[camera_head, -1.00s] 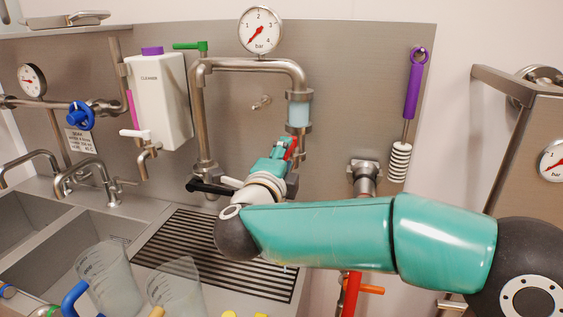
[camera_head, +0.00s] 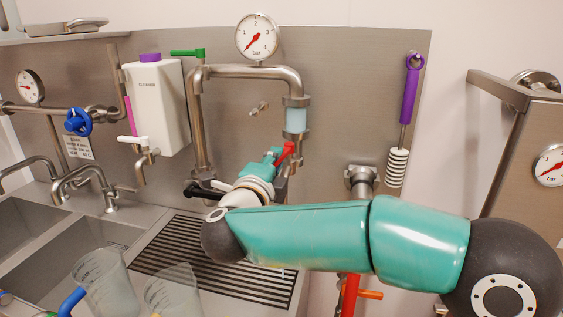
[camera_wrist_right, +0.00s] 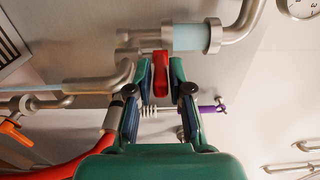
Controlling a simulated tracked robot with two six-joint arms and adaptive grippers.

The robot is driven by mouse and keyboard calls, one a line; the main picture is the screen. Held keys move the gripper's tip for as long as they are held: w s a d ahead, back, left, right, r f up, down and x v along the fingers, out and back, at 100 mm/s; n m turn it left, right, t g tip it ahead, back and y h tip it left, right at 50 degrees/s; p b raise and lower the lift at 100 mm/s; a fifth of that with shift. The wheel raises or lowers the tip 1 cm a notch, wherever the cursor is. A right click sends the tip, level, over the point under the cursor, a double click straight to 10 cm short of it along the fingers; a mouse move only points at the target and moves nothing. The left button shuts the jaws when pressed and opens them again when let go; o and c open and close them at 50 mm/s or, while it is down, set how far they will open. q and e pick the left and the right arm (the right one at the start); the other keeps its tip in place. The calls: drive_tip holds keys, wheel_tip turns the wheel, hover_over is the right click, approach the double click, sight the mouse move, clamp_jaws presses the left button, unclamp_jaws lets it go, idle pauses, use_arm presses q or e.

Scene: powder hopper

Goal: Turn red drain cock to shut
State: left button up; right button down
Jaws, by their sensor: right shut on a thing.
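The red drain cock handle (camera_head: 285,153) sits on the steel pipe below the pale blue sight glass (camera_head: 296,120), in front of the back panel. In the head view the handle slants up to the right. My right gripper (camera_head: 275,158) is shut on it. The right wrist view shows the red handle (camera_wrist_right: 161,75) between the two fingers of my right gripper (camera_wrist_right: 161,80). The cock's body is partly hidden behind my gripper and wrist. My left gripper is not in view.
A black-handled valve (camera_head: 206,192) is close to the left of my right wrist. A pressure gauge (camera_head: 257,37) is above the pipe. A purple-handled brush (camera_head: 410,95) hangs at right. Clear jugs (camera_head: 105,280) stand in front of the slatted drain grate (camera_head: 215,262).

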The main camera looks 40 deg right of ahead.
drive_tip(key=shift+w+a+f, duration=0.1)
drive_tip(key=shift+w+a, duration=0.1)
drive_tip(key=shift+w, duration=0.05)
drive_tip(key=shift+w+a, duration=0.3)
drive_tip(key=shift+w, duration=0.45)
drive_tip(key=shift+w+a+p, duration=0.1)
drive_tip(key=shift+w+p, duration=0.2)
drive_tip(key=shift+w, duration=0.65)
